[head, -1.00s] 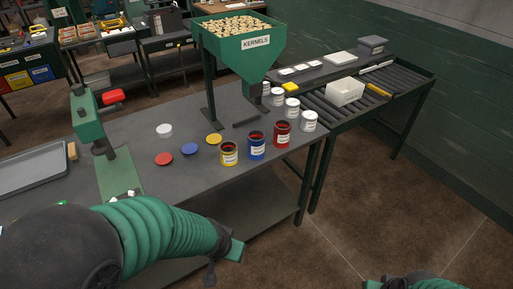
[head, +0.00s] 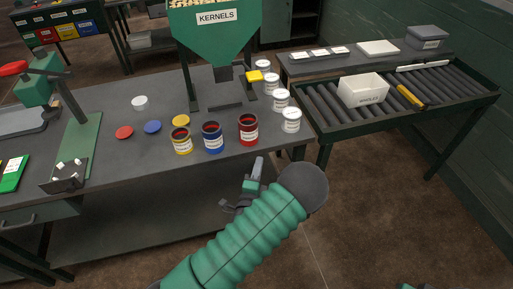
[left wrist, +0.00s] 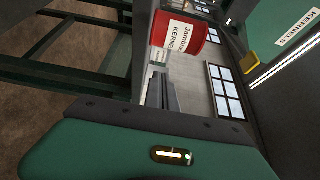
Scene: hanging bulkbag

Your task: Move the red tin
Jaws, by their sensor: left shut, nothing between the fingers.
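The red tin (head: 248,130) stands upright and open on the grey table near its front edge, with a white label. It also shows close by, turned sideways, in the left wrist view (left wrist: 183,35). My left gripper (head: 258,164) is shut and empty, just in front of the table edge and below the red tin in the picture, apart from it. Its grey fingers (left wrist: 162,90) point toward the tin in the left wrist view. My right gripper is out of view.
A blue tin (head: 213,138) and a yellow tin (head: 182,140) stand left of the red one. A white tin (head: 291,120) stands to its right, with several behind. The kernels hopper (head: 215,40) rises behind. A roller conveyor (head: 440,95) is at right, carrying a white box (head: 363,90).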

